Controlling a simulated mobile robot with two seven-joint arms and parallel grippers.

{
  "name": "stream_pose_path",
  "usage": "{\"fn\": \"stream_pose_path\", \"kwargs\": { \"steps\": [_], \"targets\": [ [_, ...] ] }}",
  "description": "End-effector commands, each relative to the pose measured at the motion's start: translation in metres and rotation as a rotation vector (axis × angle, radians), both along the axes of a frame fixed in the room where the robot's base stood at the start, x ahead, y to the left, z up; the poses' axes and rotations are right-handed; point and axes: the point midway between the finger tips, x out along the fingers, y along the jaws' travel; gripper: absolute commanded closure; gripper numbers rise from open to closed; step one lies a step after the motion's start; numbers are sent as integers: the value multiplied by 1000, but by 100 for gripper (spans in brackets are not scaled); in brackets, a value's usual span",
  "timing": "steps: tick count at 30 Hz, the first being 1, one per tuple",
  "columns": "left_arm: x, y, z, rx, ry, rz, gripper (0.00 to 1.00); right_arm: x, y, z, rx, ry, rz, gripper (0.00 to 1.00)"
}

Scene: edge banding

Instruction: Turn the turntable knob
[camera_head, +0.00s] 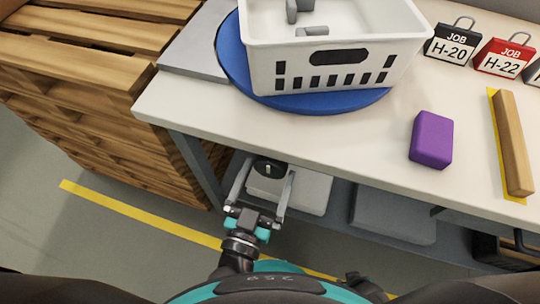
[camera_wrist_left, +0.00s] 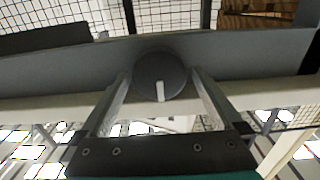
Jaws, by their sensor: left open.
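The knob (camera_wrist_left: 160,72) is a dark grey disc with a white pointer mark toward the lower edge in the left wrist view. In the head view the dark knob (camera_head: 268,167) shows below the table's front edge. My left gripper (camera_head: 267,169) is open, with one finger on each side of the knob; I cannot tell whether they touch it. Its two fingers (camera_wrist_left: 160,80) also flank the knob in the left wrist view. The blue round turntable (camera_head: 330,103) lies on the table under a white basket (camera_head: 320,55). My right gripper is not in view.
The white table (camera_head: 300,140) holds a purple block (camera_head: 432,139), a wooden bar (camera_head: 513,142) on a yellow strip, and black and red job tags (camera_head: 452,42). Grey items sit on the shelf below. Wooden pallets (camera_head: 85,95) stand at the left.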

Motion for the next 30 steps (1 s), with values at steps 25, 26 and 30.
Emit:
{"fn": "stream_pose_path", "kwargs": {
  "steps": [25, 26, 30],
  "targets": [
    [-2, -1, 0, 0, 1, 0, 44, -1, -2, -1, -4, 6, -1, 61],
    [-2, -1, 0, 0, 1, 0, 47, -1, -2, -1, -4, 6, -1, 61],
    [-2, -1, 0, 1, 1, 0, 63, -1, -2, -1, -4, 6, -1, 61]
  ]
}}
